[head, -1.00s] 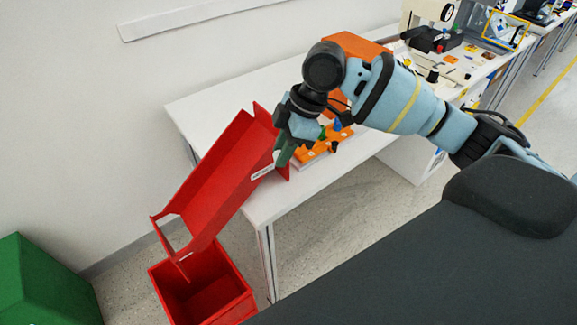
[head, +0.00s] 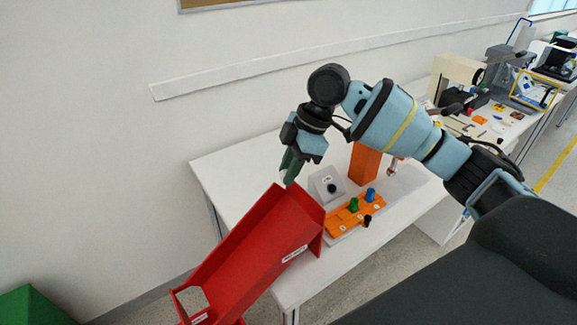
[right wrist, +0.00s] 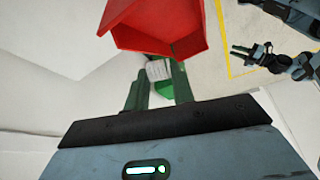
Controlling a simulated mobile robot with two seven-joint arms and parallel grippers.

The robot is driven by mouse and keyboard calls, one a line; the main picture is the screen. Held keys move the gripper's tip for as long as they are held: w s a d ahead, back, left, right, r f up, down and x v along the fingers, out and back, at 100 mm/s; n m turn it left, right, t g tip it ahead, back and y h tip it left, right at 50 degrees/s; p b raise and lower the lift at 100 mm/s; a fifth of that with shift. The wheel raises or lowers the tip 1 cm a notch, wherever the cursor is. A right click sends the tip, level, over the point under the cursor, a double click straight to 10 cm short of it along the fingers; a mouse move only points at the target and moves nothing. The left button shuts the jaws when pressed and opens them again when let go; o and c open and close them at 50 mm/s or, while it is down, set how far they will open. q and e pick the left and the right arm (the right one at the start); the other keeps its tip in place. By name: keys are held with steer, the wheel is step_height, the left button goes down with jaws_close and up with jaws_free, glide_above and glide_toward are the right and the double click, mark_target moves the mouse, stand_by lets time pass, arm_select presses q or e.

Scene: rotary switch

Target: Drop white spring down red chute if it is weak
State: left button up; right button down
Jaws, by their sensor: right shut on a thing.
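The red chute (head: 250,255) slopes from the white table down to the lower left in the head view. Its underside or end also fills the top of the right wrist view (right wrist: 150,22). My right gripper (head: 289,175) is above the chute's upper end, fingers pointing down. In the right wrist view its green fingers (right wrist: 160,85) are shut on the white spring (right wrist: 158,70), a small pale ribbed piece between the fingertips. The spring is hard to make out in the head view. My left gripper (right wrist: 242,50) shows small in the right wrist view; its opening is unclear.
On the white table (head: 235,177) are an orange panel (head: 345,222) with green, blue and black knobs, a grey box (head: 325,187) with a black knob, and an orange block (head: 364,165). More equipment stands on a table at the upper right. A green box (head: 30,308) is at lower left.

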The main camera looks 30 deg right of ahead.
steer(key=shift+s+f, duration=0.15)
steer(key=shift+f, duration=0.3)
arm_select(q)
steer(key=shift+s+f+b, duration=0.5)
steer(key=shift+s+f, duration=0.2)
steer(key=shift+f, duration=0.05)
arm_select(e)
step_height(320, 180, down, 5)
steer(key=shift+f, duration=0.1)
arm_select(q)
steer(key=shift+w+d+r, duration=0.1)
steer(key=shift+r, duration=0.05)
arm_select(e)
steer(key=c, duration=1.1)
jaws_free()
steer(key=v, duration=0.8)
